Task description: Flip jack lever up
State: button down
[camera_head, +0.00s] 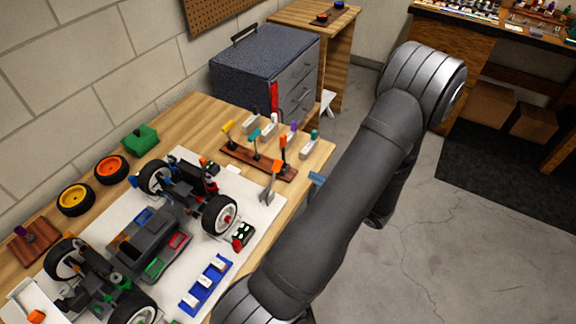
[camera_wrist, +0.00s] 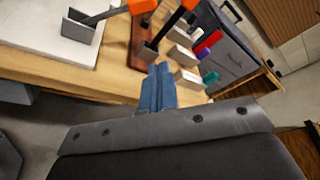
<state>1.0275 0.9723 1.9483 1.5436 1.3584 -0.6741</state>
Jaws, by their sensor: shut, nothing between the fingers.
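A grey bracket (camera_head: 267,197) with an orange-tipped lever (camera_head: 276,168) stands at the right edge of the white mat (camera_head: 262,215); it looks like the jack. In the wrist view the bracket (camera_wrist: 79,27) is at the upper left, and its dark lever slants right to the orange tip (camera_wrist: 141,6). The lever's exact angle is hard to judge. My gripper (camera_head: 317,180) is right of the lever, near the bench edge, apart from it. Its blue fingers (camera_wrist: 158,85) are shut and empty. My arm hides part of the bench's right edge.
An RC car (camera_head: 145,240) stands on the mat. A wooden tool rack (camera_head: 258,163) with coloured handles is close behind the lever; one orange-handled tool (camera_wrist: 172,25) stands near my fingers. Pale blocks (camera_wrist: 185,78) stand beyond. Open floor lies right of the bench.

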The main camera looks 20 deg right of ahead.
aim_at(280, 164)
jog(key=shift+w+a, duration=0.1)
jog(key=x, duration=1)
jog(key=shift+a, duration=0.1)
jog(key=shift+s+a+r, duration=0.55)
jog(key=shift+s+r, duration=0.25)
jog(key=shift+r, duration=0.05)
jog(key=shift+s+a+r, duration=0.35)
jog(key=shift+s+r, duration=0.05)
jog(key=shift+r, duration=0.1)
jog(key=s+a+r+n+t, duration=0.1)
jog(key=r+n, duration=0.1)
jog(key=shift+s+a+n, duration=0.3)
jog(key=shift+s+a, duration=0.05)
jog(key=shift+a, duration=0.05)
jog(key=s+a+n+t, duration=0.2)
jog(key=s+a+n, duration=0.3)
jog(key=s+a, duration=0.3)
jog(key=shift+s+a, duration=0.25)
